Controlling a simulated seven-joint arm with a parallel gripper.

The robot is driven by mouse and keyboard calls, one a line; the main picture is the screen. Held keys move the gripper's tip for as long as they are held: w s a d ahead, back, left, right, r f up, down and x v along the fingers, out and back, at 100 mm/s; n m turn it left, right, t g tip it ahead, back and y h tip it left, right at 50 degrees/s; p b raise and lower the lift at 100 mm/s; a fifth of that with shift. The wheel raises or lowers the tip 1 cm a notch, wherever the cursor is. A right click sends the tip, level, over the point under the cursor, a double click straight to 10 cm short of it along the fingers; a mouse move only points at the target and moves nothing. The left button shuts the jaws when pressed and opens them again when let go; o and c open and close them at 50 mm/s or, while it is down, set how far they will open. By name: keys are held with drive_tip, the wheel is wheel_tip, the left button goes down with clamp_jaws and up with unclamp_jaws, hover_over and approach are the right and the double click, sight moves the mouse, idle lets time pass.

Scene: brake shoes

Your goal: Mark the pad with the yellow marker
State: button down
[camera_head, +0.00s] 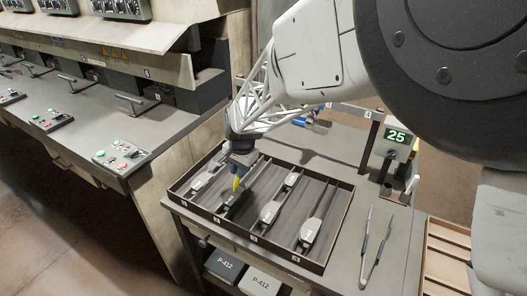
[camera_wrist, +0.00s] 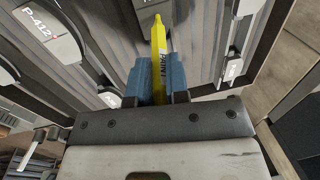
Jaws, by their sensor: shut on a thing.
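My gripper (camera_head: 240,160) is shut on the yellow marker (camera_head: 237,184) over the left half of the tray (camera_head: 343,222). In the wrist view the marker (camera_wrist: 159,45) lies between the two blue fingers, its tip pointing away from my gripper (camera_wrist: 158,80). In the head view the marker points down at a dark pad (camera_head: 228,203) in one of the tray's lanes. I cannot tell whether the tip touches it. Other pads lie in lanes at the left (camera_head: 202,181), the middle (camera_head: 269,213) and the right (camera_head: 310,230). A pad labelled P-412 (camera_wrist: 42,30) shows in the wrist view.
Thin dividers separate the tray's lanes. Long tongs (camera_head: 375,252) lie on the bench right of the tray. A display reading 25 (camera_head: 396,137) stands behind them. A machine with control panels (camera_head: 122,156) stands at the left.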

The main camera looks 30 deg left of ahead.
drive_tip(key=shift+s+f, duration=0.15)
drive_tip(key=shift+s, duration=2.65)
idle(4.8)
